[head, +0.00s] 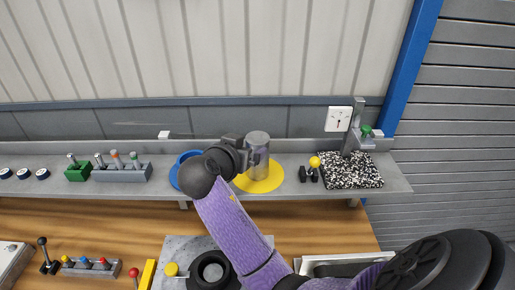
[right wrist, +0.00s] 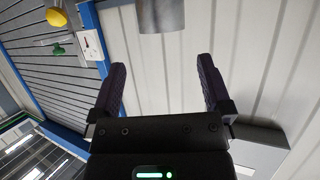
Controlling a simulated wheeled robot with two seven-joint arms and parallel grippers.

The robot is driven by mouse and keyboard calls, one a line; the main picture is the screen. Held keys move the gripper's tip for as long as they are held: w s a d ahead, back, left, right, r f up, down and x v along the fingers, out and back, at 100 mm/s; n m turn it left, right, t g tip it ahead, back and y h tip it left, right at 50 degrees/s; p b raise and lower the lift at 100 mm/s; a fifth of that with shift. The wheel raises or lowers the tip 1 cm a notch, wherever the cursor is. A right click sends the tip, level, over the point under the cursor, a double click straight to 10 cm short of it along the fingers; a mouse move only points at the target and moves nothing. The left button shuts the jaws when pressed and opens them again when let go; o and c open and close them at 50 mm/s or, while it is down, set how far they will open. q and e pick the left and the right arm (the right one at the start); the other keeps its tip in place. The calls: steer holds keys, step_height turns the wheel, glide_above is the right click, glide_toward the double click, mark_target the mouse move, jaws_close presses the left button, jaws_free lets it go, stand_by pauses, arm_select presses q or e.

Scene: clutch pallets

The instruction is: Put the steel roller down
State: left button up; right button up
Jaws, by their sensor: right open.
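The steel roller (head: 257,148) is a shiny grey cylinder standing upright on a flat yellow disc (head: 268,182) on the grey shelf. My right gripper (head: 240,146) is just to the left of the roller in the head view, and its fingers are partly hidden by its own wrist. In the right wrist view my right gripper (right wrist: 161,64) is open with nothing between its fingers. The lower part of the roller (right wrist: 161,14) shows there beyond the fingertips, apart from them. My left gripper is not in view.
A blue round dish (head: 183,158) is left of my wrist. A small yellow-knobbed lever (head: 314,163) and a speckled black-and-white plate (head: 352,172) are to the right. Racks with knobbed pegs (head: 122,173) stand at the left. The wall (head: 180,45) is close behind the shelf.

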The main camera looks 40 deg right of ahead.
mark_target(258, 142)
steer(key=x, duration=0.3)
steer(key=p+x, duration=0.1)
steer(key=x, duration=0.2)
steer(key=f+x, duration=0.1)
steer(key=x, duration=0.3)
steer(key=shift+a, duration=0.2)
steer(key=shift+s+a+r, duration=0.1)
jaws_close()
